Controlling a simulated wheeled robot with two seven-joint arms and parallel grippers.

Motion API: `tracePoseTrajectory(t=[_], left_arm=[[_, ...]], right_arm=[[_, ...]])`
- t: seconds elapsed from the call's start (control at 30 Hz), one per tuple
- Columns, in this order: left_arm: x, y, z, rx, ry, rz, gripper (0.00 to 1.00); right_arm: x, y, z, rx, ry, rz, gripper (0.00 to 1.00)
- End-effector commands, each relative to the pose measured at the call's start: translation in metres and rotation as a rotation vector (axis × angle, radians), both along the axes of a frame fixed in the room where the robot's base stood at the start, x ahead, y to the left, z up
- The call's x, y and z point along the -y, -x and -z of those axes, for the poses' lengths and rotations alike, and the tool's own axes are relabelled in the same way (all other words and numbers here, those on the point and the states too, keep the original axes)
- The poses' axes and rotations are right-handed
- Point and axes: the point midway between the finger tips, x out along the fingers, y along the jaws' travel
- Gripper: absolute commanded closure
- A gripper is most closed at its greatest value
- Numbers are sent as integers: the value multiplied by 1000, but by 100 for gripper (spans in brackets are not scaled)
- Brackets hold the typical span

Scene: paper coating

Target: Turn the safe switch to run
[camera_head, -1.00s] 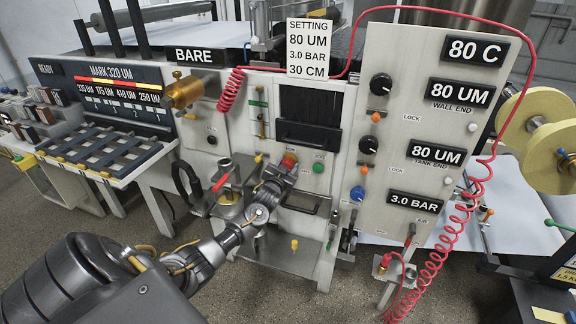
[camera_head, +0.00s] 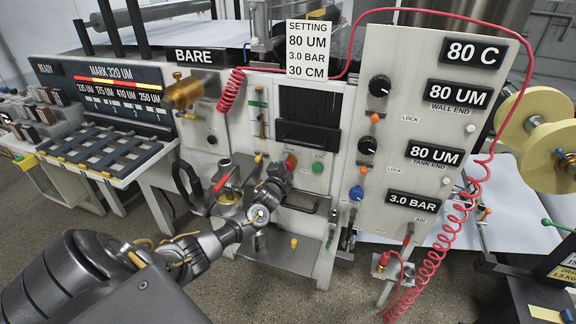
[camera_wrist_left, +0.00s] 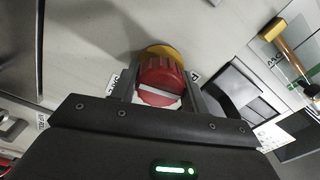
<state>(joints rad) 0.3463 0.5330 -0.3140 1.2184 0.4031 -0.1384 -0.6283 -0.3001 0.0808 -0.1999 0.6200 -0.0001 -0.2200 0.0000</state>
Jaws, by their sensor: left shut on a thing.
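The safe switch is a red knob on a yellow base, set in the pale front panel. In the left wrist view the switch (camera_wrist_left: 160,84) sits between my two fingers, with a white bar across its face. Small labels stand on both sides of it, partly hidden. My left gripper (camera_head: 288,168) is shut on the switch, and in the left wrist view the left gripper (camera_wrist_left: 158,90) has one finger on each side of the knob. In the head view the switch (camera_head: 291,162) is mostly covered by the gripper. My right gripper is not in view.
A green button (camera_head: 318,167) is just right of the switch. A dark handle (camera_head: 299,207) and a shelf with a yellow knob (camera_head: 294,243) lie below. A red-handled valve (camera_head: 222,183) stands to the left. A coiled red hose (camera_head: 430,270) hangs at the right.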

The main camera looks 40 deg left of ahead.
Motion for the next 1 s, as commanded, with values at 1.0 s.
tracePoseTrajectory(t=[1.0], left_arm=[[0,-1,-3,-62,-197,-1,51]], right_arm=[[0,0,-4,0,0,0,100]])
